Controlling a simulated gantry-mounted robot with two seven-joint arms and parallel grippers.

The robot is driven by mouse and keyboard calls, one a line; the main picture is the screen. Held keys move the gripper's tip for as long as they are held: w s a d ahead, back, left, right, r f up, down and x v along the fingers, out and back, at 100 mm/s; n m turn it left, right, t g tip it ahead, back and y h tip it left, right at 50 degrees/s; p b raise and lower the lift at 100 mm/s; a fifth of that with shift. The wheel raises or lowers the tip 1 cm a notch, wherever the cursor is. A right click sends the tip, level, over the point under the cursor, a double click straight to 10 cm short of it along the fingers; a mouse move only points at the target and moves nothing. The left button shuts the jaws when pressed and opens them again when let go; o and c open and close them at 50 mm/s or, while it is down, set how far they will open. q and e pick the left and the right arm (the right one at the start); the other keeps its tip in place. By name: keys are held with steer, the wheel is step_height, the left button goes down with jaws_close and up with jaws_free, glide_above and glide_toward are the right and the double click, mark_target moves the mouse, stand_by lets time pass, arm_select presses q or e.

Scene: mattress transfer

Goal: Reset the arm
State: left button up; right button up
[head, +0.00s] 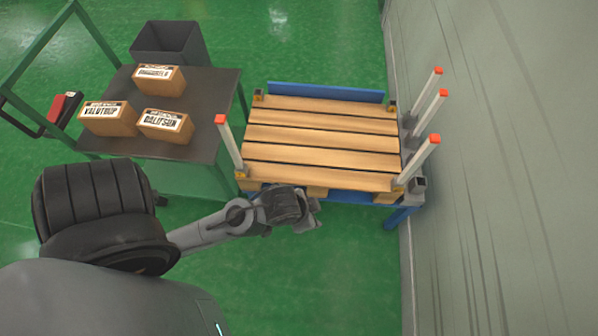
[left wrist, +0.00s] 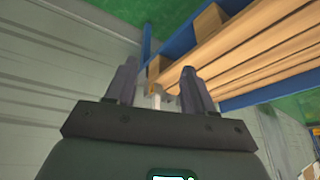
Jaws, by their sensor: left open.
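My left arm reaches in from the left in the head view. Its gripper (head: 308,212) is just in front of the near edge of the wooden pallet (head: 318,156), over the green floor. In the left wrist view the left gripper (left wrist: 157,82) has its two dark fingers apart with nothing held between them. The pallet's wooden slats (left wrist: 270,40) show beyond the right finger, seen from low down. My right gripper is in neither view.
The pallet lies on a blue frame (head: 325,91) with red-tipped posts (head: 416,160) at its sides. A grey wall (head: 510,150) stands close on the right.

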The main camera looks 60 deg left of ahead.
arm_select(q)
steer(key=s, duration=0.1)
steer(key=s+g, duration=0.1)
steer(key=s, duration=0.1)
steer(key=shift+s+r, duration=0.2)
steer(key=shift+s, duration=0.05)
